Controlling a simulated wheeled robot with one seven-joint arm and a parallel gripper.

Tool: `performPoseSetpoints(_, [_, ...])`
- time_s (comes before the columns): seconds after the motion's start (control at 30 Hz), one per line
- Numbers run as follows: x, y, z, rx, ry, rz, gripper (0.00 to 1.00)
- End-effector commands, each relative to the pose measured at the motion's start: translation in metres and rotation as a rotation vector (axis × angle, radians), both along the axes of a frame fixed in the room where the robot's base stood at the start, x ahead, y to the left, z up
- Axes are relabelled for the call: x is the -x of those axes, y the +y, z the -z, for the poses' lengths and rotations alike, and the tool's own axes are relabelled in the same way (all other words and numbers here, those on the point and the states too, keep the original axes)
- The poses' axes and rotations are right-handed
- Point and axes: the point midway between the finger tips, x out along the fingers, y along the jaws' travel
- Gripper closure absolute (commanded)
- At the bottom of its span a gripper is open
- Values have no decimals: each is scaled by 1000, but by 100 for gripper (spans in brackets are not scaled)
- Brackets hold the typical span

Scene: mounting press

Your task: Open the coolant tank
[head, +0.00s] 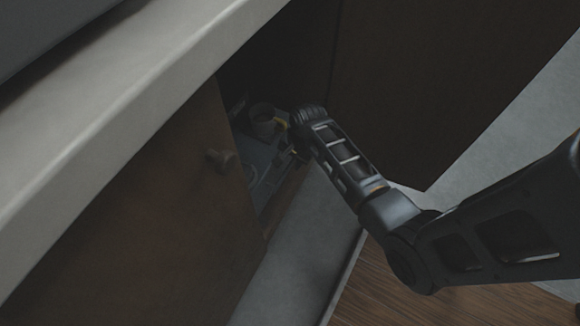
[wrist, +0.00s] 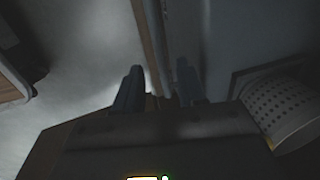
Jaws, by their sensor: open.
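A grey-blue boxy unit, probably the coolant tank (head: 256,150), sits inside the dark open cabinet in the head view. A small cup-like round part (head: 263,127) stands at its back. I cannot make out its lid. My gripper (head: 288,138) reaches into the cabinet at the unit's right side; its fingertips are hard to see there. In the wrist view my gripper (wrist: 158,82) is open, with two dark fingers apart and nothing seen held. A narrow brown upright edge (wrist: 152,45) shows beyond the gap. A perforated grey cylinder (wrist: 285,108) is to the right of the fingers.
A brown cabinet door with a round knob (head: 220,159) is at the left. A dark brown panel (head: 440,85), probably an open door, stands close to my forearm on the right. A pale countertop (head: 110,120) overhangs the cabinet.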

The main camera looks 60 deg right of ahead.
Motion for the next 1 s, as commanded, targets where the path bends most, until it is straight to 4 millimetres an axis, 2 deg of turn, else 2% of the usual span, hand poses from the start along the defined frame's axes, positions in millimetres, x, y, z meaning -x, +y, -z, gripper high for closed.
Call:
performPoseSetpoints(0.03, [-2, 0, 12, 0, -1, -1, 60])
performPoseSetpoints(0.2, [-5, 0, 29, 1, -1, -1, 60])
performPoseSetpoints(0.6, [-7, 0, 33, 1, -1, -2, 61])
performPoseSetpoints(1.0, [-7, 0, 33, 1, -1, -2, 99])
